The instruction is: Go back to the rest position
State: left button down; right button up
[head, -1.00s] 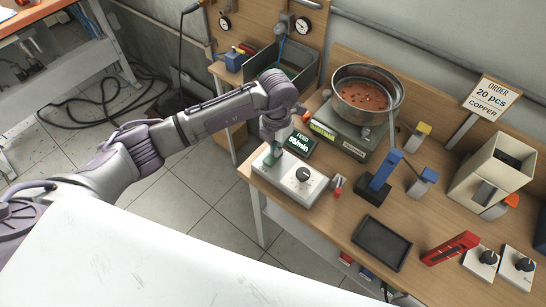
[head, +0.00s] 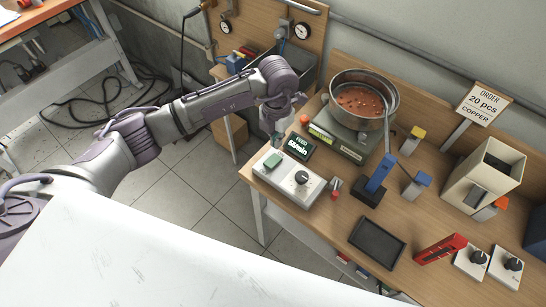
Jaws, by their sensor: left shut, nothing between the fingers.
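My left arm reaches in from the left, and my left gripper (head: 276,134) points down at the left edge of the wooden workbench (head: 325,222). It is shut and empty. It is just behind and above the white control box (head: 283,182), apart from the green button (head: 272,162) on the box's left part. The box also has a black knob (head: 302,178). My right gripper is not in view.
Near the gripper stand a feed display (head: 300,146), an orange knob (head: 304,119) and a steel bowl (head: 364,98) of copper pieces. A blue post (head: 379,174), black tray (head: 378,242) and beige hopper (head: 484,175) are further right. The tiled floor (head: 200,205) left of the bench is open.

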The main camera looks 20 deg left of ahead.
pick_arm(q)
jog(key=shift+r, duration=0.5)
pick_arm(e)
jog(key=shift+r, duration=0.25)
